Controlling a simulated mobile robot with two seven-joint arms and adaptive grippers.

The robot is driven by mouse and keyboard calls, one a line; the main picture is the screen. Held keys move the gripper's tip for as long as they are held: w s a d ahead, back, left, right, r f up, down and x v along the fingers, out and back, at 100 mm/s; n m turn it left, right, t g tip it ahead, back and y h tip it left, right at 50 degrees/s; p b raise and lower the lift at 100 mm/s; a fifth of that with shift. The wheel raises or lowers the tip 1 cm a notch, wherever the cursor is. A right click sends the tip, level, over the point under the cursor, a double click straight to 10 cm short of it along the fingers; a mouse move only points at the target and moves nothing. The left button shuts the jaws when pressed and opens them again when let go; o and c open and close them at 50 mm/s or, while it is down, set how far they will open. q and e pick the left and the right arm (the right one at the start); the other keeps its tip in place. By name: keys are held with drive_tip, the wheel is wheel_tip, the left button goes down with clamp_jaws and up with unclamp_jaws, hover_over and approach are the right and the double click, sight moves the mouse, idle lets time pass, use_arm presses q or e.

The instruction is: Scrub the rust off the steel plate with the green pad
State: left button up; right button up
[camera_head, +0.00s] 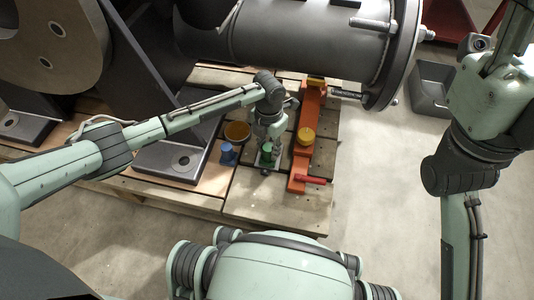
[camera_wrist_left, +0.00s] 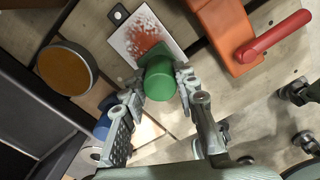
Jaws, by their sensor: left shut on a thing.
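My left gripper (camera_head: 267,139) is shut on the green pad (camera_head: 266,150) by its round upright grip; the pad also shows in the left wrist view (camera_wrist_left: 160,80). The steel plate (camera_wrist_left: 120,38) is pale, with a dark hanging tab at one corner. A reddish-brown rust patch (camera_wrist_left: 148,36) shows on it, beside the pad. The pad overlaps the plate's near edge; I cannot tell whether it presses on it. The gripper and pad hide most of the plate in the head view. My right arm stands at the right, its gripper out of view.
A blue-handled item (camera_head: 228,152) and an amber round dish (camera_head: 237,131) stand left. A large grey casing (camera_head: 305,45) rises behind. A grey bin (camera_head: 430,88) is at right.

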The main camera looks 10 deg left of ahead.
use_arm(q)
drive_tip(key=shift+w+f, duration=0.2)
drive_tip(key=shift+w, duration=1.65)
drive_tip(key=shift+w+f, duration=0.15)
drive_tip(key=shift+w, duration=1.7)
drive_tip(key=shift+a+r, duration=0.1)
drive_tip(key=s+p, duration=0.2)
drive_tip(key=shift+r+p, duration=0.25)
drive_tip(key=shift+p, duration=0.05)
drive_tip(key=shift+s+f+p, duration=0.1)
drive_tip(key=shift+s+p, duration=0.65)
drive_tip(key=shift+s, duration=0.1)
drive_tip(key=shift+s+p, duration=0.9)
drive_tip(key=shift+p, duration=0.15)
drive_tip(key=shift+s+p, duration=0.6)
drive_tip(key=shift+s, duration=0.2)
